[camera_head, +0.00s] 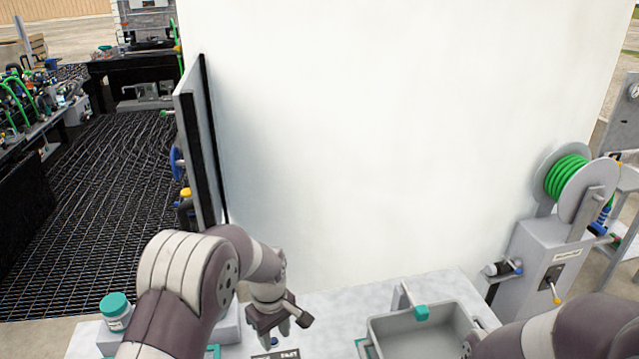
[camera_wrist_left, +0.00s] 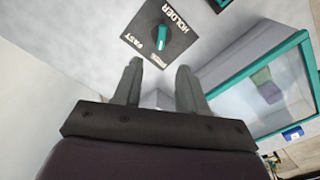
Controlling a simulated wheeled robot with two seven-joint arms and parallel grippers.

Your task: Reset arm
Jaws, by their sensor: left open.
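My left arm reaches down over the pale worktop (camera_head: 335,304). My left gripper (camera_head: 275,338) is low above it, partly hidden by its own wrist. In the left wrist view the gripper (camera_wrist_left: 158,72) has its two grey fingers apart with nothing between them. Just beyond the fingertips is a dark panel (camera_wrist_left: 182,42) with white lettering, including HOLDER and FAST, and a teal knob (camera_wrist_left: 159,37). My right arm enters at the lower right of the head view, and its gripper cannot be made out.
A grey open bin (camera_head: 384,324) stands right of the left gripper. A teal-lidded jar (camera_head: 117,312) stands at the left. A green hose reel (camera_head: 567,178) is on a grey stand at the right. A tall white wall (camera_head: 400,130) rises behind the worktop. A teal-framed tray (camera_wrist_left: 240,100) shows in the wrist view.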

